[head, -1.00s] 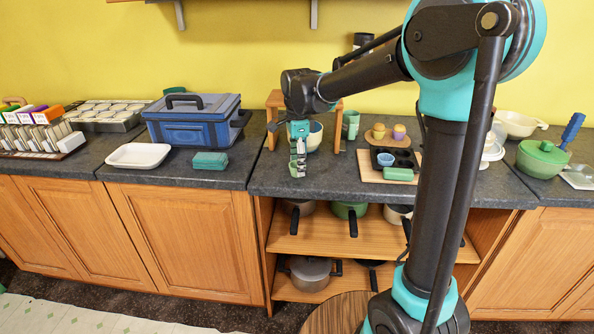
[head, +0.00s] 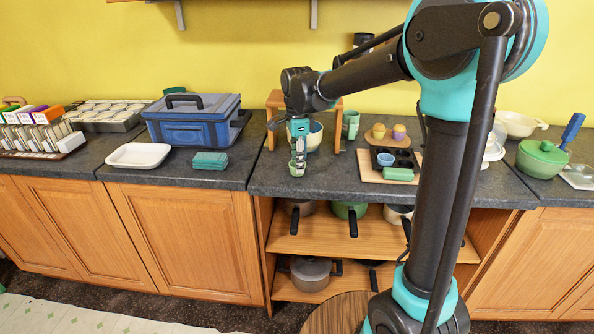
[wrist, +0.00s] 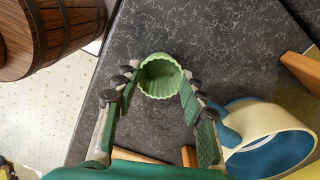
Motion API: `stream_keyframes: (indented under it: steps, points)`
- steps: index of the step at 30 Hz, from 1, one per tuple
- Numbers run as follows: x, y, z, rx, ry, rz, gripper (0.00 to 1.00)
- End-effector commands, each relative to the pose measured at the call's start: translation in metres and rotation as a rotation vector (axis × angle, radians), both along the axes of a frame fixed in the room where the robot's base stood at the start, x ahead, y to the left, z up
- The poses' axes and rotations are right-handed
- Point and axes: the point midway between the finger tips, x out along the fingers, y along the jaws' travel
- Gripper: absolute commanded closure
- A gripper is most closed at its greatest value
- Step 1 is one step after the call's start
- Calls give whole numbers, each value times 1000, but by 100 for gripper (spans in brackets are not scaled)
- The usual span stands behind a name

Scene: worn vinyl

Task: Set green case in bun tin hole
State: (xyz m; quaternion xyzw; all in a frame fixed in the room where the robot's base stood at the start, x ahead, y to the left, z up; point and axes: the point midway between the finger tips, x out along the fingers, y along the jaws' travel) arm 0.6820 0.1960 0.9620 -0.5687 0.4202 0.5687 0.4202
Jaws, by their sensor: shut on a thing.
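My gripper (wrist: 160,85) is shut on the green case (wrist: 161,76), a small fluted cup. In the wrist view the case sits between the two fingertips, its open mouth facing the camera. In the head view my gripper (head: 298,165) hangs over the front of the counter, left of the bun tin, with the case (head: 297,172) small at its tips. The dark bun tin (head: 404,157) lies on a pale board (head: 369,170). A blue case (head: 386,159) sits in its back-left part. My arm stands just right of the tin.
A green block (head: 398,174) lies at the tin's front edge. Two cupcake-like items stand on a round wooden board (head: 389,136) behind it. A wooden stand (head: 274,100) and a cream bowl with blue inside (wrist: 270,140) are near my gripper. A green cup (head: 350,124) stands between.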

Motion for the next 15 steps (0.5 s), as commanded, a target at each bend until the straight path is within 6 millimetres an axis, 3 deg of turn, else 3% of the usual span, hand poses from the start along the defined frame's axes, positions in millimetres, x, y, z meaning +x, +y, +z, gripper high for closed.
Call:
stream_keyframes:
  steps: [15]
  points:
    - [0, 0, 8, 0, 0, 0, 82]
